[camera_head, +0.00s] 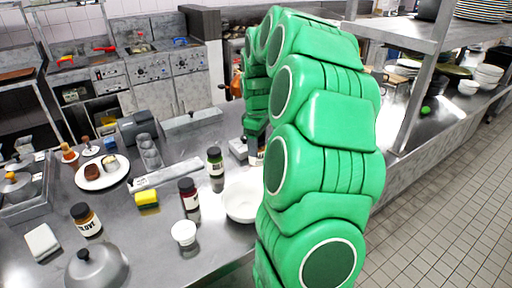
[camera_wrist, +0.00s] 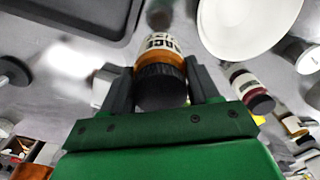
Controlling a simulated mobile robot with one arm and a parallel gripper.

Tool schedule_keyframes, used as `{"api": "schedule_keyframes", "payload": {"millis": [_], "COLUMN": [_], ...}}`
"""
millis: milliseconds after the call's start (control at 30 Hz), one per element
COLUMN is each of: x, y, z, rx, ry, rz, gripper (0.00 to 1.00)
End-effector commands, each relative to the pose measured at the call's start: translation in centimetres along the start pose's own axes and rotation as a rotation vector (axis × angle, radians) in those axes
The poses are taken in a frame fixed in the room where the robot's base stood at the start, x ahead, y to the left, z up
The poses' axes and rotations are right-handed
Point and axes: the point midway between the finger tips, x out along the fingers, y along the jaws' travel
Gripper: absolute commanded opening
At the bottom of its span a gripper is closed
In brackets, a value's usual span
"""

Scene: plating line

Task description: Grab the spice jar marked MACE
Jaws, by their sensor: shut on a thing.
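My gripper (camera_wrist: 160,92) is shut on a spice jar (camera_wrist: 162,45), with one finger on each side of its black lid. The jar has an orange-brown body and a white label with dark lettering, which I cannot read with certainty. In the head view my gripper (camera_head: 248,150) is low over the counter, left of my green arm. A sliver of the held jar (camera_head: 257,156) shows there; the arm hides the rest. I cannot tell whether the jar touches the counter.
A white bowl (camera_head: 242,203) stands close to the gripper. A clove jar (camera_head: 86,220) and a metal dome (camera_head: 97,268) stand farther left.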

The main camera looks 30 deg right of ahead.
Motion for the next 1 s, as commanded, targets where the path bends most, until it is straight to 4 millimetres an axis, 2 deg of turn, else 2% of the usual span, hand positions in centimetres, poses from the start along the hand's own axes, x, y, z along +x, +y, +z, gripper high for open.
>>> {"api": "schedule_keyframes", "payload": {"millis": [33, 200, 600, 1000], "x": [-0.8, -1.9, -3.8, -4.6], "y": [-0.5, -2.4, -6.4, -7.9], "z": [0.3, 1.6, 4.1, 5.1], "rx": [0.0, 0.0, 0.001, 0.0], "ry": [0.002, 0.003, 0.003, 0.002], "rz": [0.002, 0.004, 0.002, 0.002], "gripper": [0.21, 0.21, 0.21, 0.21]}}
